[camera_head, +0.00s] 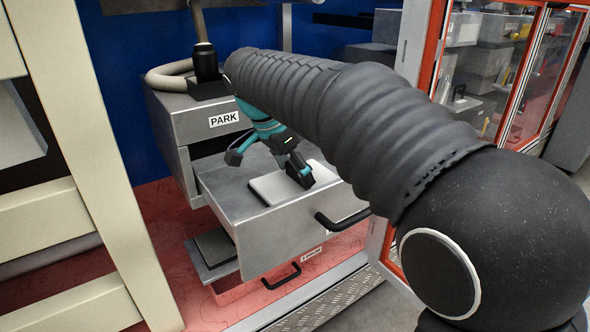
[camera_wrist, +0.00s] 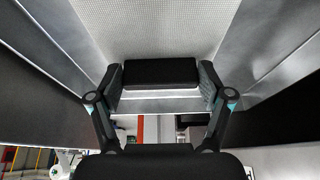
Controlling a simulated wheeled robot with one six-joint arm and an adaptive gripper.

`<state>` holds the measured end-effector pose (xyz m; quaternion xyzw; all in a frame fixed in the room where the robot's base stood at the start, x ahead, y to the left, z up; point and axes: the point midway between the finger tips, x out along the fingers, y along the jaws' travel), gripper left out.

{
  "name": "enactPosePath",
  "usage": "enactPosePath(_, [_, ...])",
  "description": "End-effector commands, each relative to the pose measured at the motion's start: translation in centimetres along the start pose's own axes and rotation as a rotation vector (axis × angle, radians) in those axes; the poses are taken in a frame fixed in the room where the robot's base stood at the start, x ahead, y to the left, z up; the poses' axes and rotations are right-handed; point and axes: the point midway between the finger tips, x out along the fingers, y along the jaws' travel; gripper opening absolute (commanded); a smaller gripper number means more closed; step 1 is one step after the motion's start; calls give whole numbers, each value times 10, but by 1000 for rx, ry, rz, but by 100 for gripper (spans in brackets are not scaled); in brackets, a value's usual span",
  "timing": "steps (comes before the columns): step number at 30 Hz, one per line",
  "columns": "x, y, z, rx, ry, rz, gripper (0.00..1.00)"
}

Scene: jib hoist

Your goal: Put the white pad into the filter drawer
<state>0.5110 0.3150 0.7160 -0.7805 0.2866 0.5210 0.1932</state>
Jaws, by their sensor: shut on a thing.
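The white pad (camera_head: 267,189) lies flat in the head view, within the outline of the open grey drawer (camera_head: 268,243). Whether it rests on the drawer floor or hangs slightly above is unclear. In the wrist view the pad (camera_wrist: 160,28) is a pale, finely textured sheet. My gripper (camera_head: 298,172) is over the pad. In the wrist view my gripper (camera_wrist: 160,86) is shut on a black block, which seems to be the pad's grip. Grey walls flank the pad on both sides there. Part of the pad is hidden behind my fingers in the head view.
A grey cabinet labelled PARK (camera_head: 224,118) stands behind the drawer, with a hose (camera_head: 165,76) on top. A black handle (camera_head: 343,219) sticks out from the drawer front. Lower compartments (camera_head: 212,252) stand open below. A cream frame (camera_head: 75,150) stands left; red-framed glass doors (camera_head: 505,80) stand right.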

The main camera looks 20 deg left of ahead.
Motion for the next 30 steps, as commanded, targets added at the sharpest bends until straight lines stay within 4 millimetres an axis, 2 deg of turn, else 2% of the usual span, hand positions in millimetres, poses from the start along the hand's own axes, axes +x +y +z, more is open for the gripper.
enactPosePath(1, [2,0,1,0,0,0,81])
enactPosePath(3, [1,0,0,0,0,0,98])
enactPosePath(4, [1,0,0,0,0,0,100])
enactPosePath(17, [-5,0,-1,0,0,-1,100])
enactPosePath(20, [-18,-1,-1,0,0,-2,100])
enactPosePath(30, [-85,-1,-1,-1,0,-2,100])
